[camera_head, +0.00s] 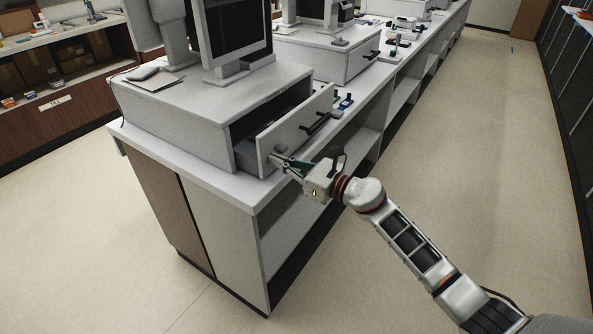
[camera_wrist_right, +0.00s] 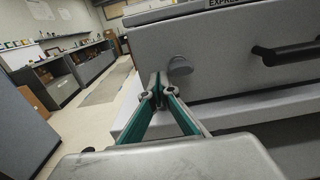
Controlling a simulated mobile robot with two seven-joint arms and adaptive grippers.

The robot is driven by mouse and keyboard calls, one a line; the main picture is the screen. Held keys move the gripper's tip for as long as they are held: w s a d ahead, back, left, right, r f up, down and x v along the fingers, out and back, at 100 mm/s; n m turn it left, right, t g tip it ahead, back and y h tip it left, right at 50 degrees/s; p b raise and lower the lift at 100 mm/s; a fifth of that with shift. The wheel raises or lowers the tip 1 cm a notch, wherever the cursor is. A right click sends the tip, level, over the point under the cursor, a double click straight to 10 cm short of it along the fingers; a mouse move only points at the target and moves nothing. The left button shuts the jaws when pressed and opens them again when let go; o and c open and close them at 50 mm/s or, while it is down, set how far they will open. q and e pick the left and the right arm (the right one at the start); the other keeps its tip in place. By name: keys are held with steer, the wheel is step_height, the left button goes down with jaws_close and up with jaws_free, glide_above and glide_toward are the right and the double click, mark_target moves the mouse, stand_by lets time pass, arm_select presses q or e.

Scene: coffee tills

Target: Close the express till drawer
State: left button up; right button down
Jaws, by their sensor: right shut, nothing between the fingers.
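The express till (camera_head: 205,100) is a grey box on the near end of the counter, with part of its "EXPRE..." label (camera_wrist_right: 226,3) at the top of the wrist view. Its drawer stands open, and the drawer front (camera_head: 290,134) is out from the till body with a dark gap behind it. The drawer front (camera_wrist_right: 225,65) also fills the right of the wrist view, with a dark bar handle (camera_wrist_right: 288,52) and a round grey lock (camera_wrist_right: 180,66). My right gripper (camera_head: 276,160) is shut and empty at the front's near lower corner, beside the lock; I cannot tell if it touches. My left gripper is not in view.
A monitor (camera_head: 236,28) stands on the till. A second till (camera_head: 325,55) stands farther along the white counter (camera_head: 228,188), with small items between. Open shelves (camera_head: 345,165) lie under the counter. The aisle floor (camera_head: 470,130) at right is clear.

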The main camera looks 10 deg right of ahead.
steer(key=b+x, duration=0.1)
steer(key=x, duration=0.3)
steer(key=b+x, duration=0.1)
steer(key=x, duration=0.3)
steer(key=shift+f, duration=0.2)
steer(key=shift+w+a, duration=0.4)
steer(key=shift+r, duration=0.2)
steer(key=shift+d, duration=0.1)
